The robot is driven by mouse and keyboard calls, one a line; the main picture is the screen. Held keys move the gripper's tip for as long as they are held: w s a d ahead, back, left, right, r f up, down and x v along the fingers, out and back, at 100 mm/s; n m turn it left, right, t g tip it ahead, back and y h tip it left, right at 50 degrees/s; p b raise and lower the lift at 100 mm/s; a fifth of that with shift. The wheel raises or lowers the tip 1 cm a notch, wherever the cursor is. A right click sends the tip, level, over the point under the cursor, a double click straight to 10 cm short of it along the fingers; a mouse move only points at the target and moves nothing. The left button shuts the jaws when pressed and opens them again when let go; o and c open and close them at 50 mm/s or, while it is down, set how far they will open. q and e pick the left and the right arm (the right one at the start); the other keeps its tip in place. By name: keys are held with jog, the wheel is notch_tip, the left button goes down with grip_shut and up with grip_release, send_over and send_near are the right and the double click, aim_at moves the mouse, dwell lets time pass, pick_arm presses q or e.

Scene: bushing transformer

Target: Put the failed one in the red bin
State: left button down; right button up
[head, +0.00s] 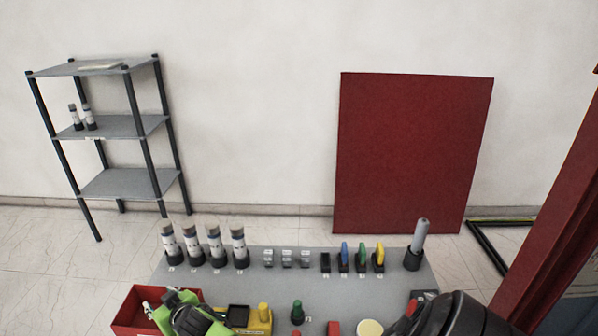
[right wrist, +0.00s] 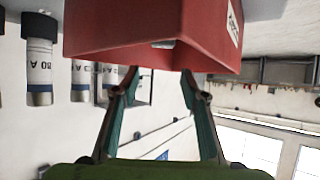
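The red bin (head: 125,318) is at the lower left of the head view, on the left edge of the grey table. It fills the top of the right wrist view (right wrist: 150,28). My right gripper (head: 165,304), green, is at the bin; in the right wrist view its fingers (right wrist: 158,78) are apart with nothing visible between them. Something small and whitish (head: 150,309) shows at the bin, partly hidden by the gripper. Several grey-and-white bushings (head: 215,247) with dark bases stand upright in a row on the table. No visible mark shows which one failed. My left gripper is not in view.
The grey table (head: 290,290) also holds small labelled blocks (head: 287,257), coloured connectors (head: 361,257), a grey rod in a black holder (head: 418,245) and a yellow tray (head: 260,322). A shelf (head: 115,125) with two small bushings stands back left; a red panel (head: 415,150) leans on the wall.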

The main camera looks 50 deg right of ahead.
jog(key=v, duration=1.2)
dwell(0.6)
